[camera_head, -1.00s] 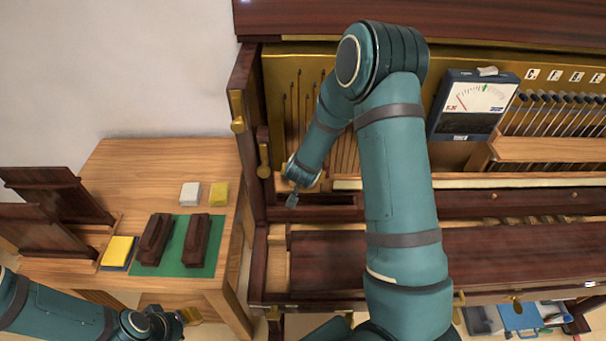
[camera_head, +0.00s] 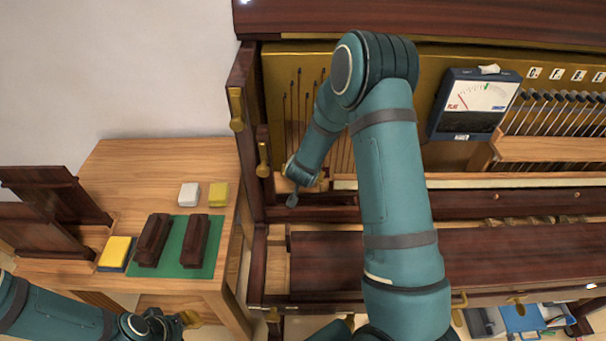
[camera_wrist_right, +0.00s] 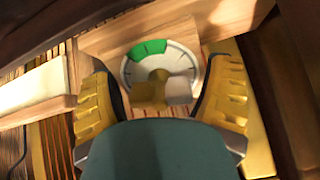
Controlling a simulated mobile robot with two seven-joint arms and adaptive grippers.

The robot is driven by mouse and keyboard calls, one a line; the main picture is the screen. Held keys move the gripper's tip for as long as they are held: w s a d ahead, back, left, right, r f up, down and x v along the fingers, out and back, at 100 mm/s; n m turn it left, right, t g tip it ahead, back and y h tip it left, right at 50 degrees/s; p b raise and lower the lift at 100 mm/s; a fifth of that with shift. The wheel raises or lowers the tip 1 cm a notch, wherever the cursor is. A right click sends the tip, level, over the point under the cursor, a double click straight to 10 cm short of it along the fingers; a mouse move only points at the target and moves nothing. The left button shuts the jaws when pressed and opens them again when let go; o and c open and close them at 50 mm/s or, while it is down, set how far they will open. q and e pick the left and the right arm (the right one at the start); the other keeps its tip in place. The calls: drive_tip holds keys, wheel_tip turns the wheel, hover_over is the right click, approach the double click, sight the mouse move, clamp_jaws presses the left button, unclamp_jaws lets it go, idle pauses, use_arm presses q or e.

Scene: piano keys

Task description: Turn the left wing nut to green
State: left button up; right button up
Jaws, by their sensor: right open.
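In the right wrist view, a brass wing nut (camera_wrist_right: 150,94) sits over the lower middle of a round pale dial (camera_wrist_right: 186,62). A green sector (camera_wrist_right: 148,49) lies at the dial's upper left. The nut's wings lie roughly across the picture, the right one looking paler. My right gripper (camera_wrist_right: 164,92) is open, its yellow ribbed fingers to the left and right of the nut with gaps visible. In the head view, the wrist hides the dial and nut at the piano's left end. My left gripper (camera_head: 190,318) is low at the left, away from the piano; its opening is unclear.
A meter (camera_head: 478,102) stands inside the piano, right of my right arm. A wooden side table (camera_head: 150,160) holds dark blocks on a green mat (camera_head: 180,268), a yellow-topped box (camera_head: 117,250) and small white and yellow blocks. Piano side wood stands close left of my right wrist.

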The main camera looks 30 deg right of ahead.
drive_tip(key=shift+s+a+r+p, duration=0.2)
drive_tip(key=shift+s+r+p, duration=0.1)
drive_tip(key=shift+r+p, duration=0.15)
idle(0.5)
